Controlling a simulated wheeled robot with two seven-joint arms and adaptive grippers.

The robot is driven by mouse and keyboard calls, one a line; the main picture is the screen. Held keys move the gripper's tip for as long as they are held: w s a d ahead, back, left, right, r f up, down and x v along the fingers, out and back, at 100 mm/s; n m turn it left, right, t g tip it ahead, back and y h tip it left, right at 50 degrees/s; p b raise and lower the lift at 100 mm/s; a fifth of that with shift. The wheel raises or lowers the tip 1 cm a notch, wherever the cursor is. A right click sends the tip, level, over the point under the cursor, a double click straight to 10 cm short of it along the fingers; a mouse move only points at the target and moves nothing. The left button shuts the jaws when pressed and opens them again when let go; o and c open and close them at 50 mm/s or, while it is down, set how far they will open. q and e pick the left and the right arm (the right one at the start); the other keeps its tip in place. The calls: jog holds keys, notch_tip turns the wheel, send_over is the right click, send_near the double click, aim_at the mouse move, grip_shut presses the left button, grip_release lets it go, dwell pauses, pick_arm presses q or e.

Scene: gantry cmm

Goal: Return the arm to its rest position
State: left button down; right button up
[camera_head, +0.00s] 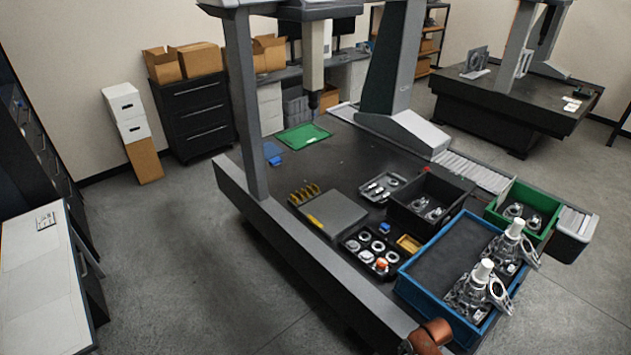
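Neither of my grippers can be made out in the head view. A copper-coloured rounded piece shows at the bottom edge, right of the middle, in front of the blue crate; it may be part of my arm, but I cannot tell. The measuring machine's dark table (345,155) stands in the middle under its grey gantry. The blue crate (417,292) sits at its near right corner, with two metal parts with white cylindrical tops (480,275) standing upright at its right side.
A black bin (399,209), a green crate (545,235) and a black tray of ring parts (350,242) stand near the blue crate. A grey plate (335,212) lies left of them. A white-topped bench (40,275) is at left; the floor between is clear.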

jog(key=s+d+f+n+b, duration=0.1)
jog(key=s+f+n+b, duration=0.15)
jog(key=s+f, duration=0.65)
jog(key=s+d+f+n+b, duration=0.1)
jog(key=s+d+f+b, duration=0.3)
jog(key=f, duration=0.8)
jog(key=s+a+f+n+b, duration=0.1)
jog(key=s+f+b, duration=0.1)
jog(key=s+f, duration=0.75)
jog(key=s+a+f+n+b, duration=0.2)
jog(key=s+f, duration=0.5)
jog(key=s, duration=0.5)
jog(key=s+a+f+n+b, duration=0.3)
jog(key=s+f, duration=0.5)
jog(key=s, duration=0.4)
jog(key=shift+n+h, duration=0.35)
jog(key=shift+h, duration=0.05)
